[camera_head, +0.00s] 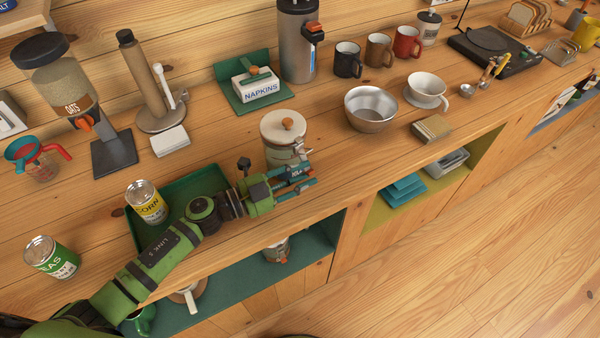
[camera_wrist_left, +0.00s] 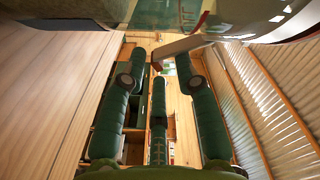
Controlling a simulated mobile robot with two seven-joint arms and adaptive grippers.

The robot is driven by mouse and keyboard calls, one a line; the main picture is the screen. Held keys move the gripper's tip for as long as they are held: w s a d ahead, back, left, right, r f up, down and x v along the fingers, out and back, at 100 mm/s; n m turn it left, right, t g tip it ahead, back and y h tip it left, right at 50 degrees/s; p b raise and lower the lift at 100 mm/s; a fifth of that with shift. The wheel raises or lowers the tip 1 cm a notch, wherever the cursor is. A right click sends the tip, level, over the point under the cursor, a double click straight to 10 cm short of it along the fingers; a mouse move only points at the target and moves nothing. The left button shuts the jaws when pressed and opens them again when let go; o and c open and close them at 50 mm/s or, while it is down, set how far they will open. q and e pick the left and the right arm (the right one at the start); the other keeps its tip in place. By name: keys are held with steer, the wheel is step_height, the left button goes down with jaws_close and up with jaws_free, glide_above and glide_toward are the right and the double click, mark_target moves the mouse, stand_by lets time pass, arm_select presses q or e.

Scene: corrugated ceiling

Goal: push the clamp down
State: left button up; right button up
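A lidded jar (camera_head: 284,138) with a pale lid and an orange knob stands near the counter's front edge. Its metal clamp (camera_head: 300,150) is on the side facing my left gripper. My right gripper is out of view.
A green tray (camera_head: 195,187) lies under my left arm, with a corn can (camera_head: 147,203) on it. A napkin box (camera_head: 257,85) and a steel dispenser (camera_head: 297,40) stand behind the jar. A metal bowl (camera_head: 371,108) is to the right. Open shelves lie below the counter.

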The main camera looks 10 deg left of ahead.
arm_select(q)
steer(key=shift+c, duration=0.4)
jaws_close()
steer(key=shift+a, duration=0.1)
steer(key=shift+w+a+f+m+b, duration=0.15)
steer(key=shift+w+m+b, duration=0.1)
steer(key=shift+m+b, duration=0.45)
